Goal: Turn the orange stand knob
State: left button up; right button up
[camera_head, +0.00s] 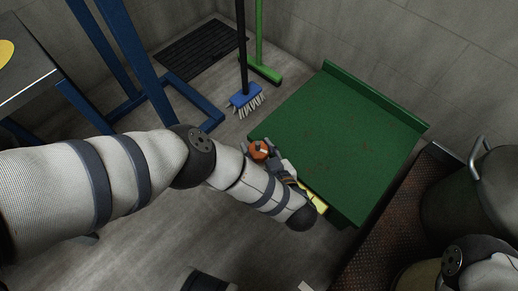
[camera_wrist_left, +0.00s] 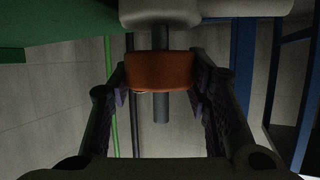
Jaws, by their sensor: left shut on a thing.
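The orange stand knob (camera_head: 258,150) is at the left edge of a green-topped stand (camera_head: 340,130) in the head view. In the left wrist view the knob (camera_wrist_left: 160,70) is a short orange cylinder on a dark shaft, below a grey housing (camera_wrist_left: 150,10). My left gripper (camera_head: 266,152) is at the knob, with its fingers on either side of it. In the left wrist view my left gripper (camera_wrist_left: 158,90) is shut on the knob. My right gripper is not in view; only part of my right arm shows at the lower right.
A blue frame (camera_head: 140,70) is at the left. A rusty brown platform (camera_head: 390,225) and a metal vessel with a handle (camera_head: 480,190) are at the right. The grey floor is open in front.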

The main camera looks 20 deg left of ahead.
pick_arm(q)
jog(key=shift+n+g+y+b, duration=0.3)
jog(key=shift+n+g+y, duration=0.15)
jog(key=shift+n, duration=0.25)
jog(key=shift+r+y, duration=0.1)
jog(key=shift+y, duration=0.15)
jog(key=o, duration=1.2)
jog(key=v, duration=1.2)
jog(key=shift+w+r, duration=0.2)
